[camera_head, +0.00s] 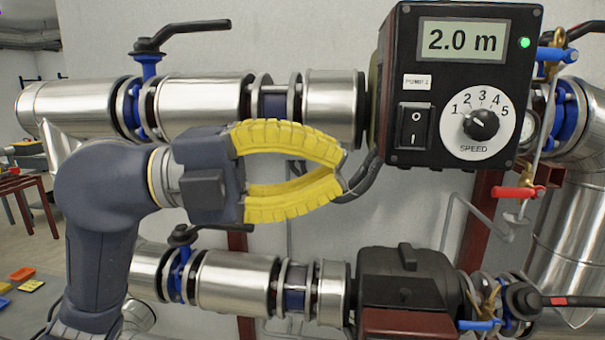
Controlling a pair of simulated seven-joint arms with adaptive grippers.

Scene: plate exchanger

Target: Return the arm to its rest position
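My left gripper (341,174) has two yellow ribbed fingers on a dark grey body. It is in the middle of the head view, with its fingers pointing right. The fingers bow apart along their length and come together at the tips, so it looks shut, with nothing between them. It appears in front of the gap between the upper and lower pipe runs. My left arm (101,210) rises from the lower left, bends and reaches right to the gripper. My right gripper and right arm are not in view.
A black pump control box (450,133) reads 2.0 m, right of the gripper. The upper steel pipe (204,103) has a black-handled valve (150,46). Below are the lower pipe (236,283) and a black pump (403,277). A red-handled valve (519,192) is at right. Wall shows between the pipes.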

